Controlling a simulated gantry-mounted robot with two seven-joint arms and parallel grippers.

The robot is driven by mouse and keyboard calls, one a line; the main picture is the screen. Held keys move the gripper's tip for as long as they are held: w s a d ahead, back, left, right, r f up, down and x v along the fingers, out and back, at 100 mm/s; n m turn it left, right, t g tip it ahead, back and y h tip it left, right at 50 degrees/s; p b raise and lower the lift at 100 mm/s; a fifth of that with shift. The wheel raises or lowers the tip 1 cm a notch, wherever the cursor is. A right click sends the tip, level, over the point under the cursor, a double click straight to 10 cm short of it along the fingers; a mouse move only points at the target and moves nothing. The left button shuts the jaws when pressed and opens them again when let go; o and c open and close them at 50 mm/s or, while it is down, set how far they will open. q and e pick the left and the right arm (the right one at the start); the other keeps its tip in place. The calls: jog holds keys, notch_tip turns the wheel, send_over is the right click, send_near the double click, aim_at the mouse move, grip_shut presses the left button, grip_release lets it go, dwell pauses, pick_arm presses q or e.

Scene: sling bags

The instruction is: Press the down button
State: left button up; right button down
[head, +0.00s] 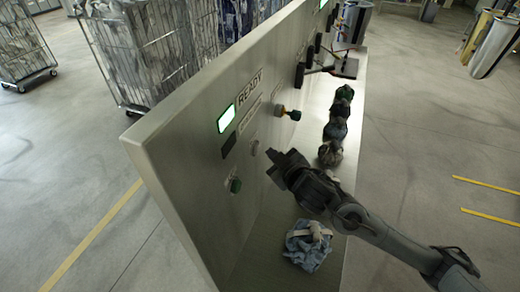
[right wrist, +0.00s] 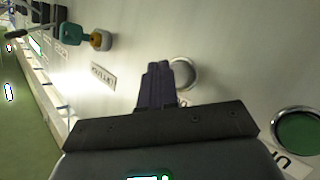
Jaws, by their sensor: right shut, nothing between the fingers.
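The green button (right wrist: 297,130) is at the right edge, beside a cut-off label (right wrist: 290,163) showing a "U". I cannot read a down label. My left gripper is not in view.
A blue cloth bag (head: 308,245) and several dark bags (head: 336,125) lie on the ledge below. Wire carts (head: 150,50) stand behind the panel.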

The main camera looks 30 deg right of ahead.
dwell(0.6)
jog(key=shift+w+a, duration=0.2)
jog(key=shift+w, duration=0.1)
dwell(0.3)
